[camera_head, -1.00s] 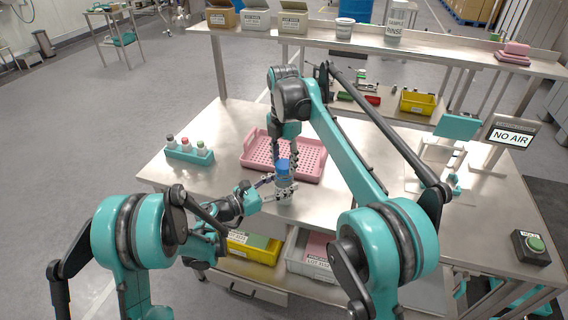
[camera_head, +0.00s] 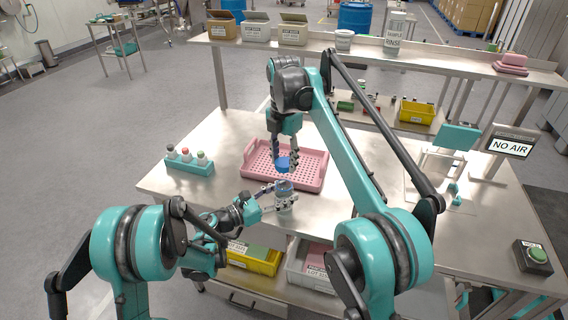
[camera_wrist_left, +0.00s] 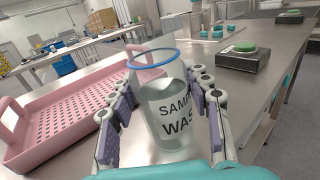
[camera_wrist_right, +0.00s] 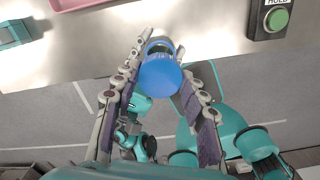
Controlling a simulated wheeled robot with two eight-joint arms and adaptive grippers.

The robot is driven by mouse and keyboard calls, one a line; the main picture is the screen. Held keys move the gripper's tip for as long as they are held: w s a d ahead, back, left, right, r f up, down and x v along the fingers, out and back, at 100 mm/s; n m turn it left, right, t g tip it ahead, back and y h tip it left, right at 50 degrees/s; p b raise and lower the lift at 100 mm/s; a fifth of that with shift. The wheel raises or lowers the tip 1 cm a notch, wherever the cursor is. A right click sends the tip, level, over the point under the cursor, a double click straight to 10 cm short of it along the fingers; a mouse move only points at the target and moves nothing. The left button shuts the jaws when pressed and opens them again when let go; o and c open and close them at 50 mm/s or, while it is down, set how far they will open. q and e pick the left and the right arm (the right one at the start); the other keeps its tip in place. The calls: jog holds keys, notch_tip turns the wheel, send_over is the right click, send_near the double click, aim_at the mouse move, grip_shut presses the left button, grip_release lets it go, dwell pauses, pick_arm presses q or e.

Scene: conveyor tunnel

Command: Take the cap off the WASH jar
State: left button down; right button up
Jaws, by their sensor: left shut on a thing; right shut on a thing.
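The WASH jar (camera_wrist_left: 172,115) is upright and clear, with black lettering and a blue ring at its open mouth. It also shows in the head view (camera_head: 284,203), on the near part of the steel table. My left gripper (camera_head: 277,201) is shut around the jar's body, a finger on each side. My right gripper (camera_head: 283,160) points down above the jar and is shut on the blue cap (camera_head: 283,164). The cap is apart from the jar, a little above its mouth. The right wrist view shows the cap (camera_wrist_right: 160,77) between the fingertips.
A pink perforated tray (camera_head: 312,182) lies just behind the jar. A teal rack (camera_head: 190,166) with several small bottles stands at the left. A green-button box (camera_head: 533,257) is at the right corner. The table right of the jar has free room.

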pick_arm(q)
jog(key=c, duration=0.6)
grip_release()
